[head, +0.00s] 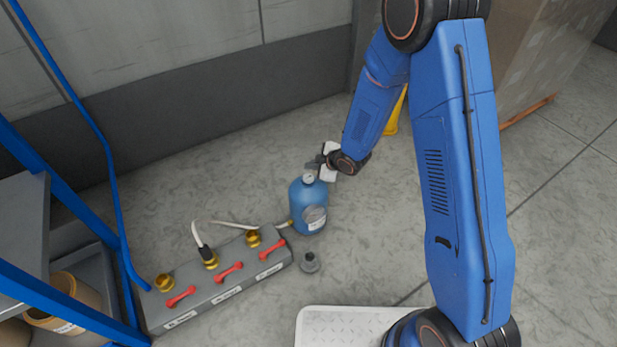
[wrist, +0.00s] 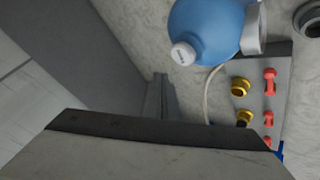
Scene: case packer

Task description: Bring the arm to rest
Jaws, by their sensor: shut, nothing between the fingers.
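My arm reaches down from the upper right of the head view. My gripper (head: 315,165) is shut and empty, just above and behind the blue bottle (head: 309,222), seemingly apart from it. In the wrist view, narrow dark grey parts, likely my gripper's fingers (wrist: 160,98), show near the middle with nothing between them. The bottle stands upright on the floor, with a pale cap on top and a round grey disc on its side. It also shows in the wrist view (wrist: 208,30).
A grey valve manifold (head: 224,297) with red handles, brass fittings and a pale hose lies beside the bottle. A blue-framed shelf (head: 70,275) stands left; a wall (head: 190,115) runs behind. Open floor lies right.

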